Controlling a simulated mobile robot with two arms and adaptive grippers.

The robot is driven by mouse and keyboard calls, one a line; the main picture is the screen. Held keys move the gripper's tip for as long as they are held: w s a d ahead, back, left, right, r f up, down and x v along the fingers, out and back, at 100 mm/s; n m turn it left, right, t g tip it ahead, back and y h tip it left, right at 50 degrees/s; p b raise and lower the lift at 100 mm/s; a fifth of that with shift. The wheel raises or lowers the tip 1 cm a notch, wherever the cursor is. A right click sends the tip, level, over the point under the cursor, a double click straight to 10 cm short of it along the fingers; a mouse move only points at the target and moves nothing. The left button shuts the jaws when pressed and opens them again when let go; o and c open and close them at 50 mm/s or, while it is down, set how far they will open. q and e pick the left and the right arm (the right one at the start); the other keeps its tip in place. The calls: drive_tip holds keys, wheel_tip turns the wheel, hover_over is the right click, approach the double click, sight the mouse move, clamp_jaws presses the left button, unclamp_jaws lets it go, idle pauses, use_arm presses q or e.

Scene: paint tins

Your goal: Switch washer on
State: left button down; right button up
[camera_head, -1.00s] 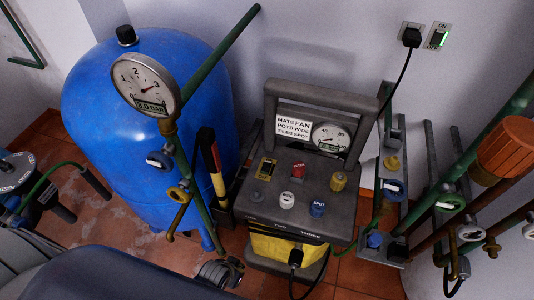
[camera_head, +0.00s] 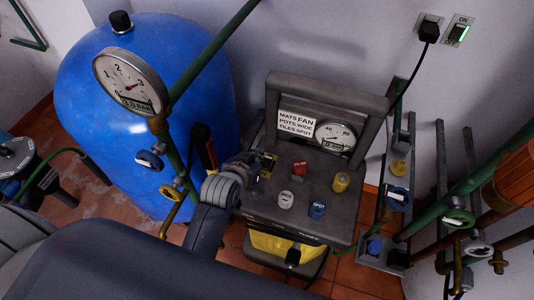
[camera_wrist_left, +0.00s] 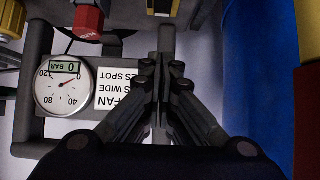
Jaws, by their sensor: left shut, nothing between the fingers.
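The washer (camera_head: 325,185) is a dark grey box with a sloped control panel, a carrying frame and a yellow lower part. A brass-coloured switch plate (camera_head: 269,161) sits at the panel's upper left and is partly covered by my left gripper (camera_head: 258,166). The plate also shows cut off at the top of the left wrist view (camera_wrist_left: 160,8). My left gripper is shut and empty, its fingertips close to the plate; I cannot tell whether they touch it. The washer's gauge (camera_wrist_left: 62,92) reads 0 BAR. My right gripper is not in view.
The panel also has a red knob (camera_head: 299,169), white knob (camera_head: 286,199), blue knob (camera_head: 317,210) and yellow knob (camera_head: 341,182). A blue tank (camera_head: 180,70) with a gauge (camera_head: 130,82) stands close left. Pipes with valves (camera_head: 458,219) fill the right. A wall switch (camera_head: 459,33) shows ON.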

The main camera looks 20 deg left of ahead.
use_arm(q)
drive_tip(key=b, duration=0.1)
hover_over(267, 162)
drive_tip(key=f, duration=0.6)
drive_tip(key=shift+s+f, duration=0.1)
drive_tip(key=shift+s, duration=0.25)
drive_tip(key=f, duration=0.2)
drive_tip(key=shift+w+f+b, duration=0.2)
drive_tip(key=shift+f+b, duration=0.1)
drive_tip(key=shift+w+f, duration=0.1)
drive_tip(key=shift+f, duration=0.6)
drive_tip(key=shift+r+p, duration=0.15)
drive_tip(key=shift+p, duration=0.15)
drive_tip(key=shift+w+f+g+p, duration=0.2)
drive_tip(key=shift+f+g+p, duration=0.2)
drive_tip(key=shift+f, duration=0.05)
drive_tip(key=shift+s, duration=0.1)
